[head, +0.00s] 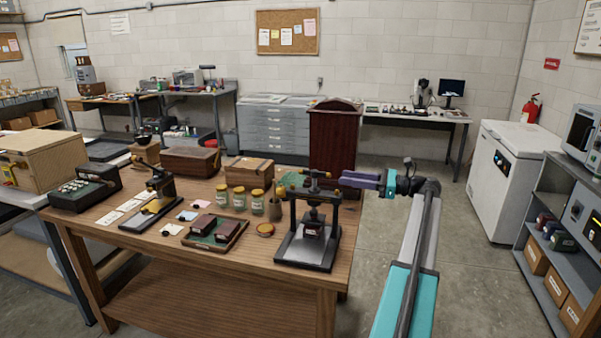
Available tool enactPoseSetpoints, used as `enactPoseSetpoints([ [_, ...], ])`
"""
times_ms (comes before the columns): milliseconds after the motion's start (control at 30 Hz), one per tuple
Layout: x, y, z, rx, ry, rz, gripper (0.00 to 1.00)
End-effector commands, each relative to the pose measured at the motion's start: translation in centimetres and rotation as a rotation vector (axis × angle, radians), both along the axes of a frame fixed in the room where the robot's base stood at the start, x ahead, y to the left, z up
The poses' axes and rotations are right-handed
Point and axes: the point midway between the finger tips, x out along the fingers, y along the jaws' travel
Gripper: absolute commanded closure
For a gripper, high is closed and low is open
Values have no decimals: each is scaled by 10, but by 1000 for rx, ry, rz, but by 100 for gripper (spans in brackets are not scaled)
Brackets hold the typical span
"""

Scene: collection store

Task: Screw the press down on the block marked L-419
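The press (339,229) stands at the right front corner of the wooden table, a dark frame on a grey base with a crossbar handle on top. A dark reddish block (313,231) with a small pale label sits under its screw. The label is too small to read, and I cannot tell if the plate touches the block. More dark blocks (203,225) lie on a green-lined tray (228,240) to the left. My gripper (338,181) reaches in from the right at the height of the press handle, close to its right end. Its fingertips are too small to tell open from shut.
A black lever device (160,187) and wooden boxes (190,161) are farther left. Floor right of the table is open up to a white freezer (505,185).

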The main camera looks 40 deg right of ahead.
Motion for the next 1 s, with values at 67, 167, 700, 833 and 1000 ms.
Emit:
enactPoseSetpoints([
  [67,4,4,0,0,0,6,65],
  [167,8,7,0,0,0,12,65],
  [700,49,36,1,-1,0,28,65],
  [833,66,46,1,-1,0,29,65],
  [1000,87,58,1,-1,0,30,65],
])
